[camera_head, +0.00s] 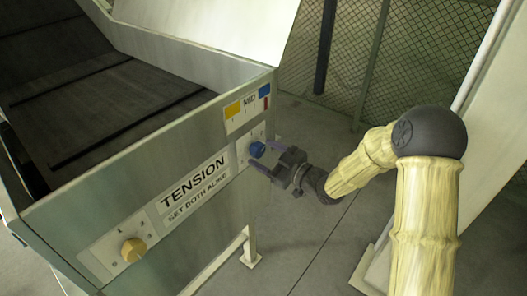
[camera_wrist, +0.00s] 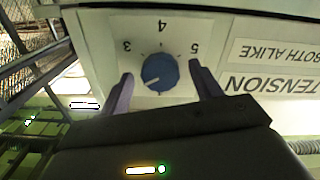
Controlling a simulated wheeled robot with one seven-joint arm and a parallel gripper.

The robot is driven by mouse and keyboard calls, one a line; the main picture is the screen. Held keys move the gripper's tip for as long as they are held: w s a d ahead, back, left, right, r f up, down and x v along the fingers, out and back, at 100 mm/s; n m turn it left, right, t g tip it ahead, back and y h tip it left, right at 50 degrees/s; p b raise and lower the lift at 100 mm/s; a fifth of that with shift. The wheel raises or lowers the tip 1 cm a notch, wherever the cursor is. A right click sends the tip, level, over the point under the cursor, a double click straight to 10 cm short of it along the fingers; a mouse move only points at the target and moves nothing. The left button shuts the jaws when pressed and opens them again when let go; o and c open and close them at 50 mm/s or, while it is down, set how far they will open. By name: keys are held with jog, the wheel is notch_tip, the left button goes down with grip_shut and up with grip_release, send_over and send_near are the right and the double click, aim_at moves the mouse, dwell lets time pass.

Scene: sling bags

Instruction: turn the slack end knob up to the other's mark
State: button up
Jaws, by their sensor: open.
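A blue knob (camera_head: 257,149) sits on a pale dial plate at the right end of the machine's side panel. In the wrist view the blue knob (camera_wrist: 160,72) lies between my gripper's fingers. Digits 3, 4 and 5 show upside down around it, and a white line on it points lower left, below the 3. My gripper (camera_head: 268,158) is open, with one finger at each side of the blue knob; contact is not clear. It also shows in the wrist view (camera_wrist: 161,70).
A "TENSION, SET BOTH ALIKE" label (camera_head: 195,185) lies between the knobs. A small "MID" plate (camera_head: 247,108) with yellow, blue and red patches is above the blue knob. A dark belt (camera_head: 90,100) runs behind the panel. A mesh fence (camera_head: 410,50) stands behind; floor is open below.

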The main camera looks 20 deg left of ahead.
jog(key=shift+w+a, duration=0.15)
jog(key=shift+a, duration=0.35)
jog(key=c, duration=1)
